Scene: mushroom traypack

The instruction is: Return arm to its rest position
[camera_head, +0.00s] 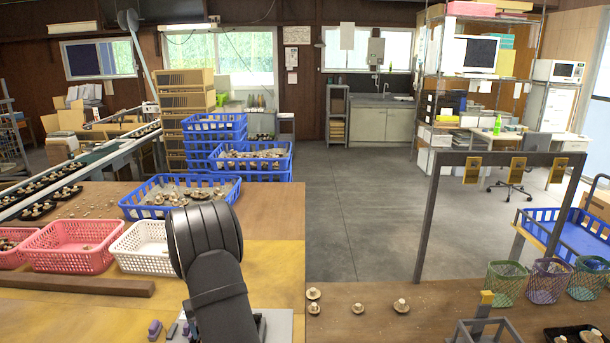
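My black arm (212,270) rises from its base at the bottom centre of the view, in front of the work table. Its thick upper part ends in a rounded joint beside the white basket. My gripper cannot be made out in this view, so its opening and anything in it are hidden. Several mushrooms (401,306) lie apart on the brown table (340,330) to the right of the arm. A black tray (575,333) lies at the bottom right.
A white basket (143,264) and a pink basket (72,256) stand left of the arm, behind a wooden bar (75,284). A blue crate (151,212) of mushrooms is behind. A grey frame (427,215) and a small metal stand (483,326) rise at the right.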

